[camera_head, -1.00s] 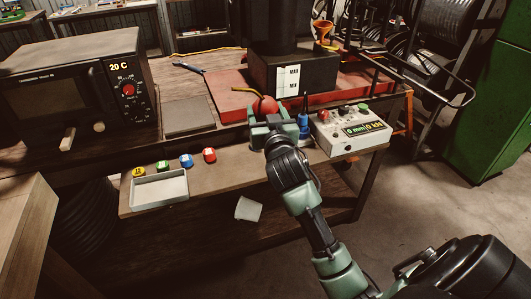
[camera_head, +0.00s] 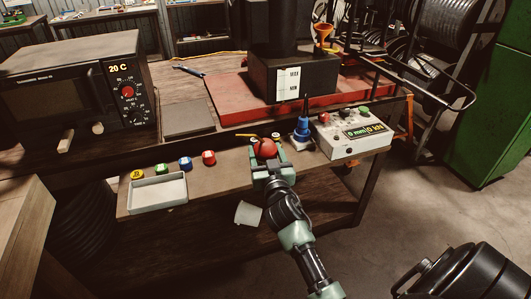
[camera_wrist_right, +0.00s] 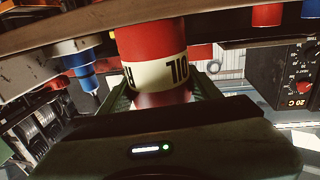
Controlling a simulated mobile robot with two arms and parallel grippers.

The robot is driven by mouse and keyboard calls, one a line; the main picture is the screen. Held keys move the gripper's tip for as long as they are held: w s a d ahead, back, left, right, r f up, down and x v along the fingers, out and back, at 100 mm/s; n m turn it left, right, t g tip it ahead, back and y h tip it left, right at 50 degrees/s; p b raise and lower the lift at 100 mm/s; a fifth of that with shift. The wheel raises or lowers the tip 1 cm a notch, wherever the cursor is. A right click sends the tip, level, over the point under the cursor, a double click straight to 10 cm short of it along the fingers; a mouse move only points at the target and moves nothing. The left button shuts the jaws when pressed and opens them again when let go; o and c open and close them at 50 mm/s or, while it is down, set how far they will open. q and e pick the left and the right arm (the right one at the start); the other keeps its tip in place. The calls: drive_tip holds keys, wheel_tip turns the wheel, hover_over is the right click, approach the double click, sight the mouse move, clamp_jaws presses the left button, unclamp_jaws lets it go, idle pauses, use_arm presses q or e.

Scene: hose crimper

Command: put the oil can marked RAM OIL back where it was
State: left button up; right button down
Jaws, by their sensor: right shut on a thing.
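The red oil can (camera_head: 263,149) with a thin yellow spout is held in my right gripper (camera_head: 268,162), near the front edge of the workbench. In the right wrist view the red can (camera_wrist_right: 150,42) sits between the fingers; its pale label shows upside down, with "OIL" and part of "RAM" readable. My right gripper is shut on its body. I cannot tell whether its base touches the bench. A blue oil can (camera_head: 302,131) stands to its right on the bench, apart from it. My left gripper is not in view.
A control box (camera_head: 352,137) stands right of the blue can. The red press base (camera_head: 232,101) lies behind. At left are several coloured caps (camera_head: 186,162), a white tray (camera_head: 158,206) and a dark oven (camera_head: 75,90). A white cup (camera_head: 247,213) is below the front edge.

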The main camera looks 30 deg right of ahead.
drive_tip(key=shift+c, duration=1.8)
unclamp_jaws()
